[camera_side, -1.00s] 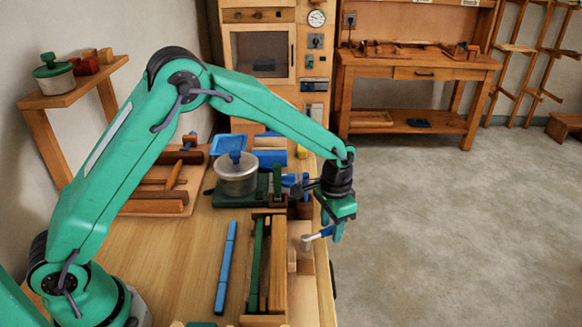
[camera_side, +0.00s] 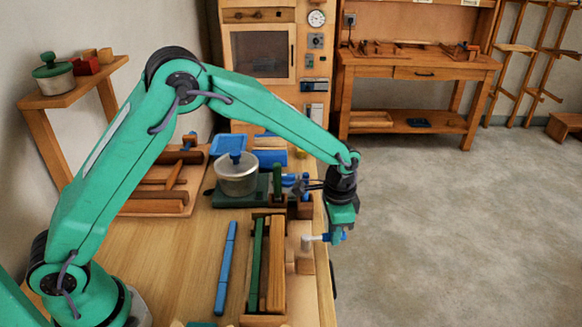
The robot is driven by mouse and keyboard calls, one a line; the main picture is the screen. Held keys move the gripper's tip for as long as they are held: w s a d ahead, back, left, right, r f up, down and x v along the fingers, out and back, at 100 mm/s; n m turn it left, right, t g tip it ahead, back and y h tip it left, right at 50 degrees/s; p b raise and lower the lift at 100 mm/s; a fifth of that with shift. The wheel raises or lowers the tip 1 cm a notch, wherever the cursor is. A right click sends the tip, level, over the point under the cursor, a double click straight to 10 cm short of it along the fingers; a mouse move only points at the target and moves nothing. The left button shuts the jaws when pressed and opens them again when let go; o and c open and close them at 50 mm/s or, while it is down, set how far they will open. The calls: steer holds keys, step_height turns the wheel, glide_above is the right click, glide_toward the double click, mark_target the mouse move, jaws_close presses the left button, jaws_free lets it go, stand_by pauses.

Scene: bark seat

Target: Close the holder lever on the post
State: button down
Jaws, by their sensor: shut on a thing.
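A small wooden post (camera_side: 305,262) stands near the right edge of the workbench. The holder lever (camera_side: 314,238) sits at the top of the post, with a pale metal arm and a blue grip. It points to the right, roughly level, past the bench edge. My gripper (camera_side: 337,237) points down and is shut on the blue end of the lever. The fingers hide part of that grip.
A rack of long wooden and green bars (camera_side: 278,265) stands just left of the post. A blue bar (camera_side: 226,268) lies farther left. Open floor lies to the right.

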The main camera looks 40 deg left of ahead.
steer(key=shift+d+r, duration=0.1)
steer(key=shift+d, duration=0.05)
steer(key=c, duration=1.3)
jaws_free()
steer(key=shift+r, duration=3.85)
steer(key=shift+s+r, duration=0.1)
steer(key=shift+r, duration=0.05)
